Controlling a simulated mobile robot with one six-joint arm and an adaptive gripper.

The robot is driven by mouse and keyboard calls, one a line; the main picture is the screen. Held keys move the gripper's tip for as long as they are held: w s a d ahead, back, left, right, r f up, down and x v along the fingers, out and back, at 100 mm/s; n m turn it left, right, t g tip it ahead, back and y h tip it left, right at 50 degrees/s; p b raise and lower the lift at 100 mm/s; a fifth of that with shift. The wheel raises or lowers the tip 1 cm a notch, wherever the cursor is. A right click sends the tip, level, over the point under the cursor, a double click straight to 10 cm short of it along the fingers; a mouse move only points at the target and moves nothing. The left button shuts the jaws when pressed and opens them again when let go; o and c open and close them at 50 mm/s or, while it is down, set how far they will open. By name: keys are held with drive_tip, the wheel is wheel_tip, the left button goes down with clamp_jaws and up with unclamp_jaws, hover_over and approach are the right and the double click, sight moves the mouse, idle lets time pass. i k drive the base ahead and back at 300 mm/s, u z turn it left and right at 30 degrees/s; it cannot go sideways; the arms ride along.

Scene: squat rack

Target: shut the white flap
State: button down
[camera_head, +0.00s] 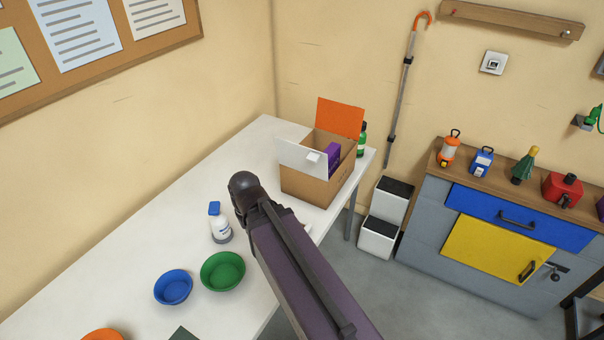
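A brown cardboard box (308,187) stands near the far right end of the white table. Its white flap (294,154) stands up and open at the box's left side, with a small pale block or tab (314,157) at its right part. An orange flap (340,117) stands up at the back. A purple item (333,157) shows inside the box. A dark link of my arm crosses the lower middle of the picture, in front of the table and left of the box. My gripper does not show.
A green bottle (361,140) is behind the box. A step stool (379,238) and grey cabinet (424,235) are at right.

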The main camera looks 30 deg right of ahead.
sight(299, 162)
drive_tip(key=u, duration=0.1)
drive_tip(key=k, duration=1.3)
drive_tip(key=z, duration=1.25)
drive_tip(key=i, duration=1)
drive_tip(key=z, duration=0.05)
